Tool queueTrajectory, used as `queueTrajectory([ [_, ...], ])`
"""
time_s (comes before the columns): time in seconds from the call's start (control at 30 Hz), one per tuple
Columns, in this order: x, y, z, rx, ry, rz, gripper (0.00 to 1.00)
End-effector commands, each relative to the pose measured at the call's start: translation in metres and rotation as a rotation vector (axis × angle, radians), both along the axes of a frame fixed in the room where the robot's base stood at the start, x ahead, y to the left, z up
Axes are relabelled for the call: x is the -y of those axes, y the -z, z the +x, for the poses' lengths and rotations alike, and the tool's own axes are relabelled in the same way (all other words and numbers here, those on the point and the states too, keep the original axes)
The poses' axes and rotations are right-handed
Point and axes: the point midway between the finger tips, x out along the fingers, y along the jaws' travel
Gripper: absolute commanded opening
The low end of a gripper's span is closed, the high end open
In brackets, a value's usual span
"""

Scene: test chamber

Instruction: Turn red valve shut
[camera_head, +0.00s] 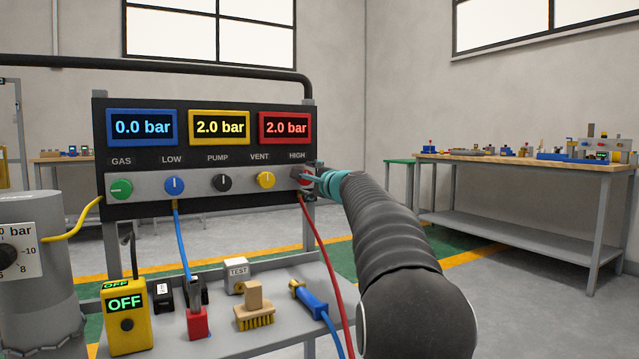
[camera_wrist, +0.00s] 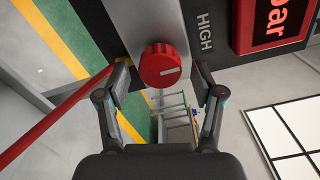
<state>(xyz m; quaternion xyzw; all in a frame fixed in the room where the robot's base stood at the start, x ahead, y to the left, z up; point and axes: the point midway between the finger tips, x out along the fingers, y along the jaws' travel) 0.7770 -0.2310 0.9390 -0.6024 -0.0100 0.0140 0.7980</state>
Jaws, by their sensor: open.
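The red valve (camera_wrist: 160,66) is a round knob on the grey strip of the panel, beside the word HIGH. Its white mark lies nearly level in the wrist view. My gripper (camera_wrist: 159,70) is open, with one fingertip on each side of the knob; I cannot tell whether they touch it. In the head view my gripper (camera_head: 312,177) is at the right end of the knob row and hides most of the red valve. The red display (camera_head: 286,128) above reads 2.0 bar.
Green GAS (camera_head: 121,189), blue LOW (camera_head: 175,186), black PUMP (camera_head: 221,183) and yellow VENT (camera_head: 265,180) knobs line the panel to the left. A red hose (camera_head: 322,243) hangs below the valve. The shelf below holds a yellow OFF box (camera_head: 127,325) and a brush (camera_head: 254,312).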

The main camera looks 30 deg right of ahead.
Motion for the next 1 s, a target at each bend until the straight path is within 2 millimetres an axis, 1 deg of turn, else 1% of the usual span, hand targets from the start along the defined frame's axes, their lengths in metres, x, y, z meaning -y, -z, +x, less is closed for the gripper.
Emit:
queueTrajectory([
  [0.17, 0.001, -0.001, -0.028, 0.001, 0.002, 0.0, 0.67],
  [0.4, 0.003, 0.0, -0.074, 0.0, 0.002, 0.0, 0.67],
  [0.53, 0.004, 0.0, -0.094, 0.0, 0.002, 0.001, 0.67],
  [0.6, 0.004, 0.0, -0.101, 0.001, 0.001, 0.0, 0.67],
  [0.73, 0.004, 0.0, -0.11, 0.0, 0.001, -0.001, 0.67],
  [1.0, 0.004, 0.001, -0.112, 0.0, 0.0, 0.0, 0.67],
])
